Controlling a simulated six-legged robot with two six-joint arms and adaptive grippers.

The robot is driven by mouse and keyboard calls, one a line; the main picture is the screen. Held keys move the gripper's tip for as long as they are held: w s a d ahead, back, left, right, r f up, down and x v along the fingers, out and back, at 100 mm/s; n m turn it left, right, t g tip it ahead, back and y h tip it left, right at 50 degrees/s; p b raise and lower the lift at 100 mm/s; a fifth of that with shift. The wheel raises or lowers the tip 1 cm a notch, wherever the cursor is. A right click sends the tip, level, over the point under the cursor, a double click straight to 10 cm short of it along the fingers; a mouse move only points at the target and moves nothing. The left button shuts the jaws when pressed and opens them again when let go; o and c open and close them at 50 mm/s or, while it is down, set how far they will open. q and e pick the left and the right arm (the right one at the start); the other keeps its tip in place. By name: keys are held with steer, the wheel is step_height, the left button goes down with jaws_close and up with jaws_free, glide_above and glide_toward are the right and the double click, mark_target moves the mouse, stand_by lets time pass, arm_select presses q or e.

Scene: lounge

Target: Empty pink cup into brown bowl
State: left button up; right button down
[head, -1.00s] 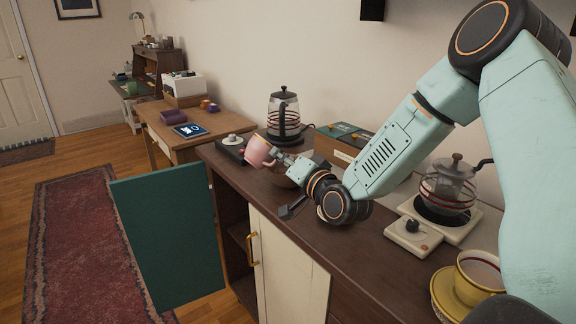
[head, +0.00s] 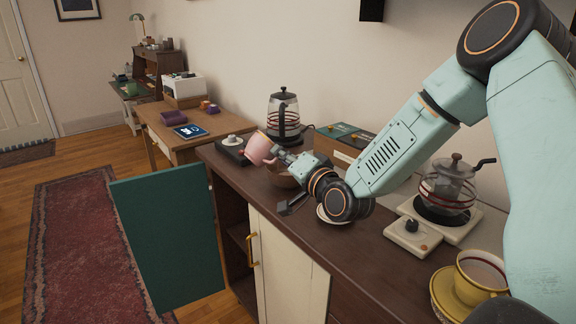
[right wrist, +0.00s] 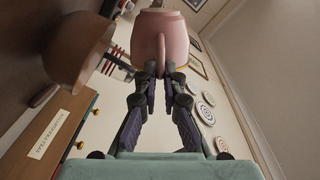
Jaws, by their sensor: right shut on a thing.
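The pink cup (head: 260,149) is held above the dark brown counter, tilted in the head view. My right gripper (head: 286,157) is shut on the cup's handle. In the right wrist view the cup (right wrist: 160,45) fills the top middle, its handle between the fingertips (right wrist: 161,75). The brown bowl (head: 283,179) sits on the counter below and just right of the cup, partly hidden by my gripper. It also shows at the left of the right wrist view (right wrist: 72,45). The cup's contents are hidden. My left gripper is not in view.
A glass kettle (head: 284,118) stands behind the bowl, with a wooden box (head: 340,150) right of it. A white saucer (head: 326,217) lies under my wrist. A coffee pot (head: 448,187) and a yellow cup (head: 480,278) stand at right. A green cabinet door (head: 168,240) hangs open.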

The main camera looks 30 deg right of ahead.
steer(key=shift+d+f+m+b, duration=0.3)
steer(key=shift+f+m+b, duration=0.25)
steer(key=shift+m+b, duration=0.3)
stand_by(0.4)
steer(key=shift+d+r+m, duration=0.25)
steer(key=shift+m, duration=0.7)
steer(key=shift+d, duration=0.2)
steer(key=shift+d+m, duration=0.35)
steer(key=shift+m, duration=0.05)
steer(key=shift+d+r, duration=0.1)
